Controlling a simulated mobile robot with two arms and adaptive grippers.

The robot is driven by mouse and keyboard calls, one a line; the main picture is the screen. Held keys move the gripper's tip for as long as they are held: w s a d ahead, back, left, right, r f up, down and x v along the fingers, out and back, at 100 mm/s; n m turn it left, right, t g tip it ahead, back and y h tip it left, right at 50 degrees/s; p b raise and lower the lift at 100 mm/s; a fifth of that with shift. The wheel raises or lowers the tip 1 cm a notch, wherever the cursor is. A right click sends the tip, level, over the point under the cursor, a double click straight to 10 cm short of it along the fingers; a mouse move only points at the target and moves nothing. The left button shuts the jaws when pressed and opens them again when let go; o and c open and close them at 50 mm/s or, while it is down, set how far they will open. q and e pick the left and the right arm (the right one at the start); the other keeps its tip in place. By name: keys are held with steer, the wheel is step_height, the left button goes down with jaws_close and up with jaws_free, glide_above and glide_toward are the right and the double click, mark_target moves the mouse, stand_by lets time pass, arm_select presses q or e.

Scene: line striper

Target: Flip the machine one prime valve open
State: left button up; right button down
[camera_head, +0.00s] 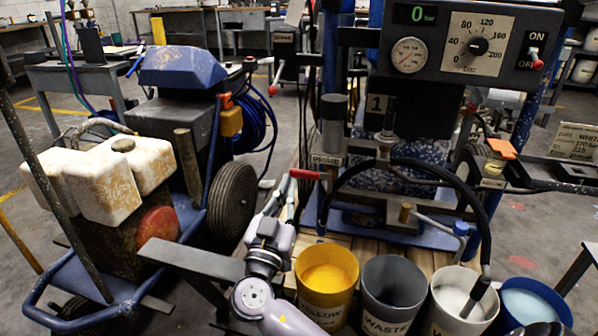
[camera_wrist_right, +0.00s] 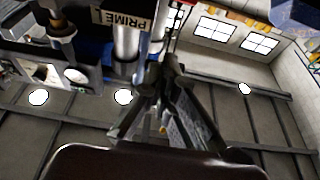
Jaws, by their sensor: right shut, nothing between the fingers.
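Machine one stands at the right of the head view, marked by a "1" plate (camera_head: 376,104). Its prime valve has a red lever (camera_head: 308,174), lying about level and pointing left beside the "PRIME" label (camera_head: 327,160). The label also shows in the right wrist view (camera_wrist_right: 124,20), above a pale metal cylinder (camera_wrist_right: 127,45). My right gripper (camera_head: 285,192) is at the lever's left, close to it; I cannot tell whether they touch. In the right wrist view its fingers (camera_wrist_right: 170,68) are shut and empty, to the right of the cylinder. My left gripper is out of view.
A yellow bucket (camera_head: 326,252), a grey waste bucket (camera_head: 393,268), a white bucket (camera_head: 440,325) and a blue one (camera_head: 530,275) stand before the machine. A black hose (camera_head: 480,200) arches into the white one. Another cart with a rusty white tank (camera_head: 105,195) stands left.

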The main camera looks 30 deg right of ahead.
step_height(320, 180, up, 4)
steer(key=f, duration=0.1)
glide_above(300, 170)
steer(key=s+a, duration=0.2)
steer(key=s, duration=0.1)
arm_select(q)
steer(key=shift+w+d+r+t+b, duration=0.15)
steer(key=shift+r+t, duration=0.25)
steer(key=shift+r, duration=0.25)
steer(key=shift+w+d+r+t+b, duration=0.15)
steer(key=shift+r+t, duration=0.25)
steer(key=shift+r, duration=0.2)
arm_select(e)
steer(key=shift+w+d+f, duration=0.1)
steer(key=shift+f, duration=0.85)
steer(key=shift+w+d+f, duration=0.1)
steer(key=shift+f, duration=0.85)
